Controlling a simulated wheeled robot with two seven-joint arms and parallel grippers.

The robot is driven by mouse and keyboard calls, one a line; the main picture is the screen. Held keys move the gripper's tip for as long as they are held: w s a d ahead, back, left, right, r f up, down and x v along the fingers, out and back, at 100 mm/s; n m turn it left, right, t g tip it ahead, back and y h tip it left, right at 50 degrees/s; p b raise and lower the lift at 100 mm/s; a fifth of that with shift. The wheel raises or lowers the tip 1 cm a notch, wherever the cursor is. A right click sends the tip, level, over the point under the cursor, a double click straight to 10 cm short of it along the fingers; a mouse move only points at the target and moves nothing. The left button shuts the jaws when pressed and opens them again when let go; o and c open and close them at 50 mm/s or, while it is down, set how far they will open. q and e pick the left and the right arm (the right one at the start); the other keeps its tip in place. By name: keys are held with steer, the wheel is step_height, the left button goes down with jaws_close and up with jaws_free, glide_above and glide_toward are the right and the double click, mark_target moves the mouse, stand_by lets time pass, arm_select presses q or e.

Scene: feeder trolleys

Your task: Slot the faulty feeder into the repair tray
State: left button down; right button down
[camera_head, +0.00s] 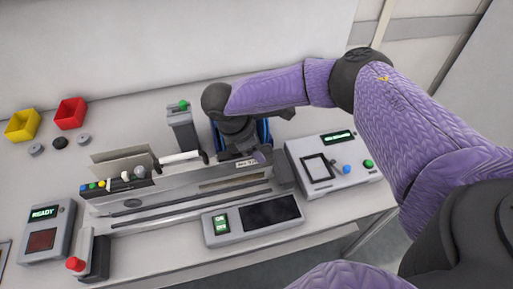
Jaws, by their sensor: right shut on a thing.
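A long, narrow grey feeder (185,188) lies lengthwise across the table, with a small white label near its right end. A row of small coloured knobs (103,184) shows at its left end. My right gripper (258,155) is over the right end of the feeder and is shut on it; the fingertips are partly hidden by the dark wrist. A long grey tray (150,221) with dark slots runs along the feeder's front side. I cannot tell whether the feeder sits in a slot or just above it. My left gripper is out of view.
A panel with a green READY screen (44,213) and a red button (75,264) stand at left. A dark-screened box (252,218) is in front, a button console (332,165) at right. Yellow (22,126) and red (70,113) bins sit at the back left.

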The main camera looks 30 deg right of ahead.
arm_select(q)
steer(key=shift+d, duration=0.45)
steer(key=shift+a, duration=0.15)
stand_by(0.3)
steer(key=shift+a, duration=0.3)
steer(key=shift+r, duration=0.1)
arm_select(e)
steer(key=shift+w+a, duration=0.15)
steer(key=shift+a, duration=0.25)
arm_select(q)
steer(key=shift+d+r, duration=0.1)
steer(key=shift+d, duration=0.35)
arm_select(e)
steer(key=shift+w+a, duration=0.15)
steer(key=shift+a, duration=0.35)
steer(key=shift+w+a, duration=0.1)
steer(key=shift+a, duration=0.2)
steer(key=shift+c, duration=2.2)
jaws_free()
steer(key=shift+o, duration=0.6)
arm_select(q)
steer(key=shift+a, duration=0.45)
